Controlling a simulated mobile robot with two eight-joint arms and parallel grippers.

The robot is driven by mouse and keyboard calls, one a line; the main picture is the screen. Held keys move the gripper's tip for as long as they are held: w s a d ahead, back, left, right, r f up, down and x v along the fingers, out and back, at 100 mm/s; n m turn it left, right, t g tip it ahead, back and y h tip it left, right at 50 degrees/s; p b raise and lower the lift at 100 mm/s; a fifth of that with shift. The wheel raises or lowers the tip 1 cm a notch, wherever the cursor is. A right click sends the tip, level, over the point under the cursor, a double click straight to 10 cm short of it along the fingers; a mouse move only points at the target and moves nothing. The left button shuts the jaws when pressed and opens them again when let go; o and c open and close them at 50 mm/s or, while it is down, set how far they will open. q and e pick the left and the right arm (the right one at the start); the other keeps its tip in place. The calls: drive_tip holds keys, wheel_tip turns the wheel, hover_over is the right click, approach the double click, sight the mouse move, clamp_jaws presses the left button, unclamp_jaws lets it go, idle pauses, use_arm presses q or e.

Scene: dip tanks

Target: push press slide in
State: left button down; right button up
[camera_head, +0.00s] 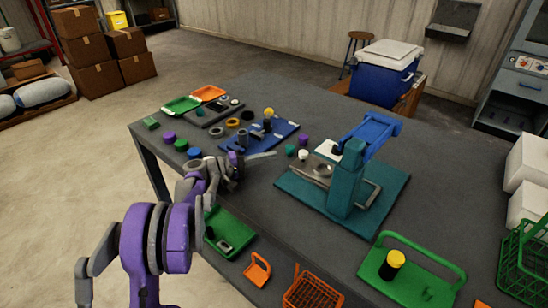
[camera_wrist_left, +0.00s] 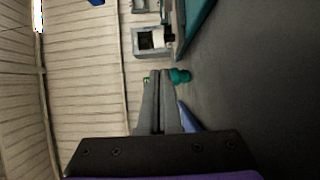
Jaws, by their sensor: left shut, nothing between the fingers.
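The press (camera_head: 345,178) is a teal upright on a flat teal base plate, with a blue lever arm (camera_head: 370,133) reaching up to the back right. A grey metal slide (camera_head: 312,177) with a round recess sticks out of the press on its left side. My left gripper (camera_head: 274,154) is shut and empty, its fingers pointing right toward the press, apart from the slide. In the left wrist view the shut fingers (camera_wrist_left: 158,74) point ahead, with a small teal piece (camera_wrist_left: 181,76) beside their tips. My right gripper is not in view.
A blue tray (camera_head: 262,140) with rings and a yellow knob lies behind my left gripper. Small purple, green and white pieces lie near the press. A green tray (camera_head: 225,232) is below the arm, and a green carrier (camera_head: 400,285) stands at front right.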

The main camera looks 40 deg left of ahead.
sight(300, 157)
use_arm(q)
drive_tip(key=x, duration=0.7)
drive_tip(key=shift+w+d, duration=0.2)
drive_tip(key=shift+w, duration=0.05)
drive_tip(key=shift+d, duration=0.1)
drive_tip(key=d, duration=0.4)
drive_tip(key=shift+s, duration=0.15)
drive_tip(key=shift+a, duration=0.15)
